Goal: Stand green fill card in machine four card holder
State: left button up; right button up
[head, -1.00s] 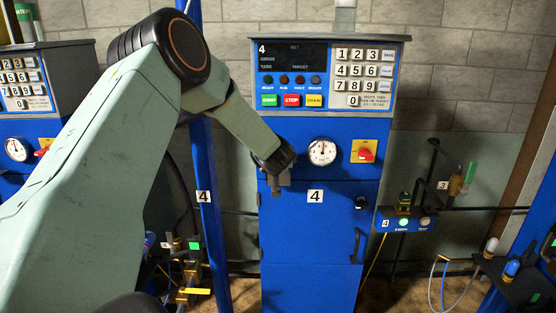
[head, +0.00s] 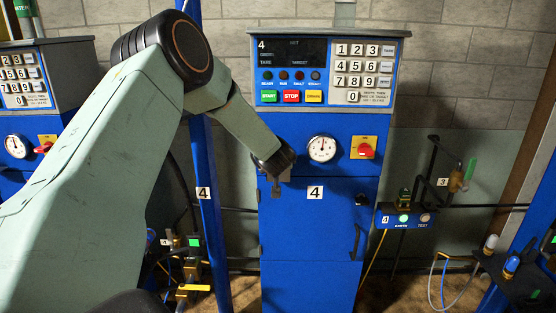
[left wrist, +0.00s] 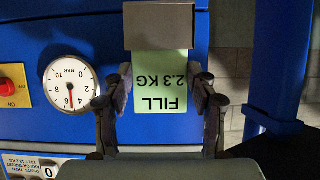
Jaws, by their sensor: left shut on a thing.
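The green fill card (left wrist: 162,100), marked FILL 2.3 KG and upside down in the left wrist view, is between the fingers of my left gripper (left wrist: 162,82). The gripper is shut on it. The card's far edge meets or passes behind a plain grey block (left wrist: 175,25), which seems to be the card holder on machine four; I cannot tell if the card is inside it. In the head view my left gripper (head: 276,188) is in front of the blue front of machine four (head: 320,225), left of its 4 label. The card is not clearly visible there. My right gripper is not in view.
A round gauge (head: 322,148) and a red knob (head: 365,152) sit right of the gripper. A blue post (head: 204,220) stands to the left. A small earth/test box (head: 405,219) is at the machine's lower right.

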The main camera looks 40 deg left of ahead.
pick_arm(q)
jog(key=shift+f, duration=0.15)
jog(key=o, duration=1.1)
jog(key=shift+c, duration=0.2)
jog(key=v, duration=1.2)
jog(key=shift+w, duration=0.1)
jog(key=x, duration=1.2)
